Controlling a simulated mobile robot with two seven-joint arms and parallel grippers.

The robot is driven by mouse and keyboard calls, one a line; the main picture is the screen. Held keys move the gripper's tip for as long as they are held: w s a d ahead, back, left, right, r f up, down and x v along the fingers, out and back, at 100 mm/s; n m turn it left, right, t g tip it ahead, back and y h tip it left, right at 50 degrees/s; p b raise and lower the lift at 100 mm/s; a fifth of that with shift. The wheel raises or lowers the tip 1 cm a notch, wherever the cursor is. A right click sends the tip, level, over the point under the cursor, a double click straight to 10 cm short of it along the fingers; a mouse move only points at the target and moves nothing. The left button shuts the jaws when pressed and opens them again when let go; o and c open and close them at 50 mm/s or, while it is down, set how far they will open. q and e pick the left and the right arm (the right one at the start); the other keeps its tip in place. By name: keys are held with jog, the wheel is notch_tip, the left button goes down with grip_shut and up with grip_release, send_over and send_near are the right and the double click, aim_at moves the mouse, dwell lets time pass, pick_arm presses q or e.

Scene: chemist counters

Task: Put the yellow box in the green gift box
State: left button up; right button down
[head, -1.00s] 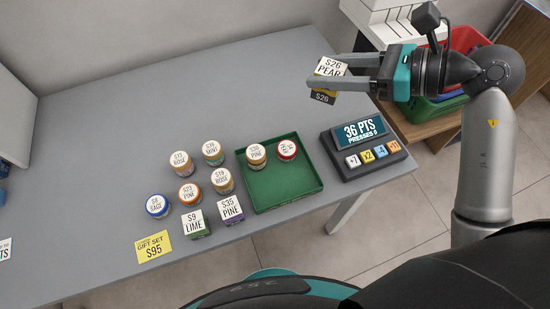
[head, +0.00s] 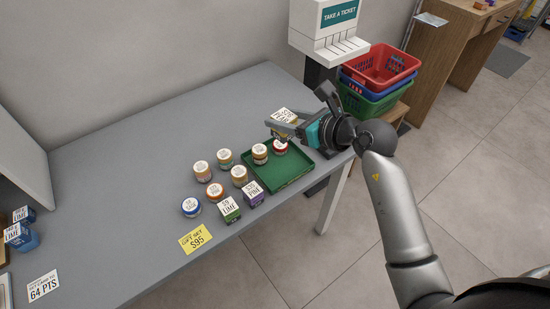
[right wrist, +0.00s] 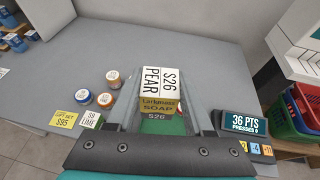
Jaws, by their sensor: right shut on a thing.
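The yellow box (head: 285,129), a small soap box with a white top label reading S26 PEAR, is between the fingers of my right gripper (head: 284,124). In the right wrist view the yellow box (right wrist: 158,106) sits between both fingers, its yellow side facing the camera. The green gift box (head: 293,178) is an open shallow green tray near the counter's right end. The right gripper holds the yellow box near the tray's far edge; the exact height is unclear. The tray holds an orange-lidded jar (head: 260,154) and a red-lidded jar (head: 280,147). My left gripper is not in view.
Several jars stand left of the tray, with a green LIME box (head: 229,210) and a purple PINE box (head: 253,194) near its left edge. A yellow price card (head: 195,239) lies in front. The points display (right wrist: 243,124) stands right of the tray. The counter behind is clear.

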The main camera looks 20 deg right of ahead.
jog(key=w, duration=0.1)
jog(key=w+m+h+p, duration=0.1)
jog(key=shift+w+a, duration=0.3)
jog(key=shift+a, duration=0.05)
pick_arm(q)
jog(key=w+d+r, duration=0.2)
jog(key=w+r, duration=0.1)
pick_arm(e)
jog(key=b, duration=0.5)
send_over(279, 172)
jog(key=s+a, duration=0.2)
notch_tip(279, 172, down, 15)
pick_arm(q)
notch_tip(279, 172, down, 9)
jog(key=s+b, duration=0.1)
jog(key=b, duration=0.1)
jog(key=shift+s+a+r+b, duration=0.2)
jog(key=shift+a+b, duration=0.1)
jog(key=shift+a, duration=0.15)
pick_arm(e)
jog(key=shift+m+t+h, duration=0.3)
jog(key=shift+t+h, duration=0.1)
jog(key=shift+w+d+f, duration=0.1)
jog(key=shift+f, duration=1.3)
jog(key=shift+w+f, duration=0.1)
jog(key=shift+f, duration=1.3)
